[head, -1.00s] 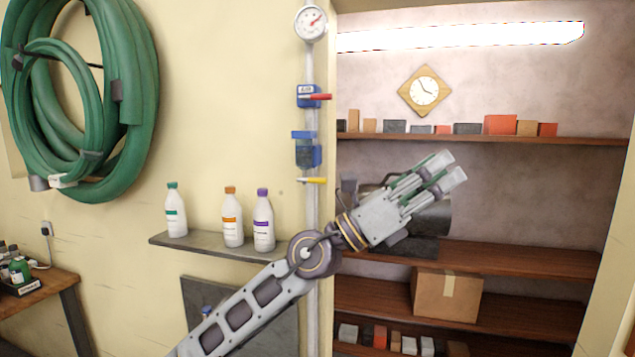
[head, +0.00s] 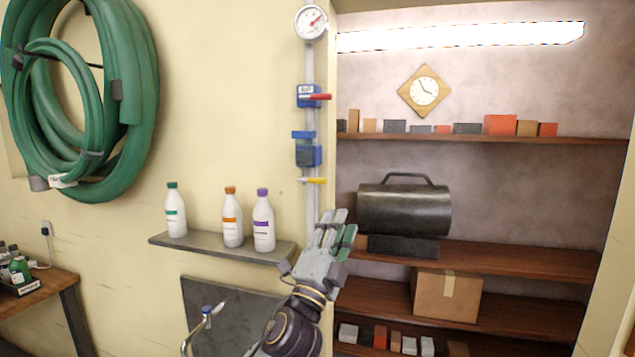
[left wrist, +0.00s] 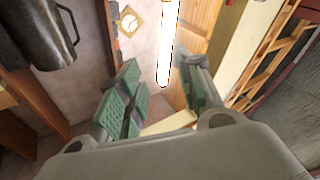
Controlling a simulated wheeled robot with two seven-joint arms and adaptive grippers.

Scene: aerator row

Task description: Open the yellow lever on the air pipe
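The yellow lever (head: 314,181) sticks out sideways to the right from the grey vertical air pipe (head: 310,72), below the blue filter unit (head: 307,152). My left gripper (head: 337,222) is below and slightly right of the lever in the head view, fingers pointing up and apart from it. In the left wrist view the gripper (left wrist: 163,80) is open, with green pads and nothing between them. The lever cannot be made out in that view. My right gripper is not in view.
A red lever (head: 319,97) on a blue valve and a gauge (head: 311,22) sit higher on the pipe. A small shelf (head: 222,246) with three bottles is left of the pipe. A dark cylindrical machine (head: 404,208) stands on shelving at right.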

